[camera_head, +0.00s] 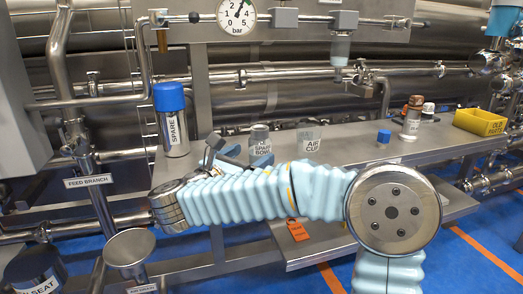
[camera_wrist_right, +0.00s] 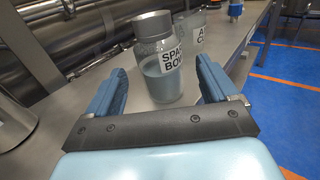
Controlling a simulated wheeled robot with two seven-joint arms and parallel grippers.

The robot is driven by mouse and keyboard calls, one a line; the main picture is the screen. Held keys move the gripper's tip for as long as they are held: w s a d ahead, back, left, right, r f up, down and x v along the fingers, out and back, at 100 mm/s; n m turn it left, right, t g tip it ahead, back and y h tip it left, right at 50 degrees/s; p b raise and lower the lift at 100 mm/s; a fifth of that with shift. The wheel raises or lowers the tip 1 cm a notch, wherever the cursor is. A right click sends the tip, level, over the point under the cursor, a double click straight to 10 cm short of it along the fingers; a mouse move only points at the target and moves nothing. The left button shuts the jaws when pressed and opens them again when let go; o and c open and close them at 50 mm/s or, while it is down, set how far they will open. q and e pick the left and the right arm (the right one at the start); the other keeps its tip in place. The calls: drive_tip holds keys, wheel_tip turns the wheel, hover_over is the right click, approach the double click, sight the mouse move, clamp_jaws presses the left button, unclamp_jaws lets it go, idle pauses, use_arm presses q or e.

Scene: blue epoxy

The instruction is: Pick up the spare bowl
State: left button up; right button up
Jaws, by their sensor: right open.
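The spare bowl (camera_head: 261,150) is a clear jar with a grey cap and a white label, upright on the steel bench behind my right forearm, which hides its lower part. In the right wrist view the spare bowl (camera_wrist_right: 160,62) stands ahead, between the two blue fingers, and holds a bluish-grey content. My right gripper (camera_head: 225,149) is open and empty, just left of the jar; in the wrist view the gripper (camera_wrist_right: 162,72) has its fingers spread on either side. I cannot tell whether they touch the glass. My left gripper is not in view.
The air cup (camera_head: 308,141) stands close to the right of the bowl. A blue-capped SPARE cylinder (camera_head: 174,130) stands to the left. A small blue-capped item (camera_head: 383,138), an amber-capped bottle (camera_head: 412,118) and a yellow tray (camera_head: 480,122) sit farther right. Pipes and a gauge (camera_head: 236,14) are behind.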

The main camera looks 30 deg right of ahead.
sight(265, 145)
drive_tip(key=x, duration=0.7)
drive_tip(key=shift+w, duration=0.1)
drive_tip(key=shift+c, duration=0.3)
drive_tip(key=c, duration=0.9)
drive_tip(key=shift+c, duration=1)
drive_tip(key=shift+r, duration=0.15)
